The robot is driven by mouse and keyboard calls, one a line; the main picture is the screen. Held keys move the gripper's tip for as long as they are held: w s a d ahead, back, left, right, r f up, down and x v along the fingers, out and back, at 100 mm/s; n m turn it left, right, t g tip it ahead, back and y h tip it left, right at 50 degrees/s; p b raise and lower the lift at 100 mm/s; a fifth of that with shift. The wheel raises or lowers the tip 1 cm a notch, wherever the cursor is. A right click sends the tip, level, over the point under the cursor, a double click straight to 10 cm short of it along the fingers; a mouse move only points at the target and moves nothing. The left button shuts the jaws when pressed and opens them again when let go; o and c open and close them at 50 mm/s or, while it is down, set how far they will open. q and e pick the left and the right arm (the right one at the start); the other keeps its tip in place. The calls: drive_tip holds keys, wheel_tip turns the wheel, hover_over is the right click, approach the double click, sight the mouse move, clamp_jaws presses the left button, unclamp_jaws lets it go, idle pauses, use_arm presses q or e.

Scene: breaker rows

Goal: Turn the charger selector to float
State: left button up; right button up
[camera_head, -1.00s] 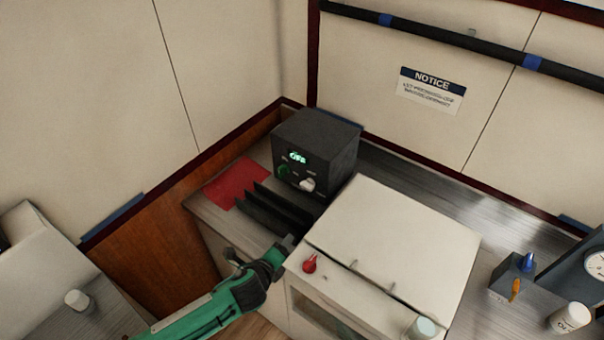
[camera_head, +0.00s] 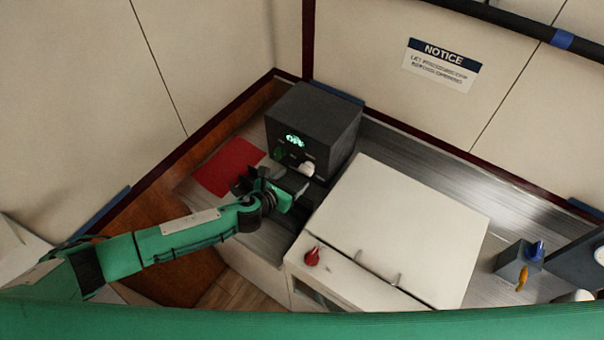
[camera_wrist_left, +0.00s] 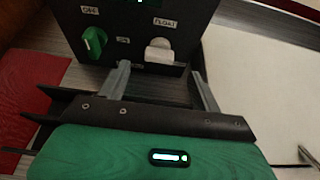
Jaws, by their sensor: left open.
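The charger is a dark box (camera_head: 318,115) with a lit green display (camera_head: 295,140), whose text is blurred now. Its front carries a green knob (camera_wrist_left: 95,42) below an OFF label (camera_wrist_left: 90,10) and a pale knob (camera_wrist_left: 160,50) below a FLOAT label (camera_wrist_left: 165,22). I cannot tell for sure which knob is the selector. My left gripper (camera_head: 272,178) is in front of the box's face. In the left wrist view its fingers (camera_wrist_left: 162,78) are apart and empty, below the pale knob and not visibly touching it. My right gripper is not in view.
A red mat (camera_head: 228,166) lies left of the box. A white cabinet (camera_head: 400,220) with a red knob (camera_head: 312,256) is at the right. A small box (camera_head: 517,265) with blue and orange parts stands further right.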

sight(305, 170)
use_arm(q)
drive_tip(key=b+x, duration=0.2)
drive_tip(key=x, duration=0.2)
drive_tip(key=shift+w+d+f, duration=0.1)
drive_tip(key=shift+w+f, duration=0.15)
drive_tip(key=shift+f, duration=0.1)
drive_tip(key=shift+w+d+f+b, duration=0.15)
drive_tip(key=shift+w+d+b, duration=0.25)
drive_tip(key=shift+w+b, duration=0.15)
drive_tip(key=shift+w, duration=0.15)
drive_tip(key=shift+w+d, duration=0.1)
drive_tip(key=c, duration=1)
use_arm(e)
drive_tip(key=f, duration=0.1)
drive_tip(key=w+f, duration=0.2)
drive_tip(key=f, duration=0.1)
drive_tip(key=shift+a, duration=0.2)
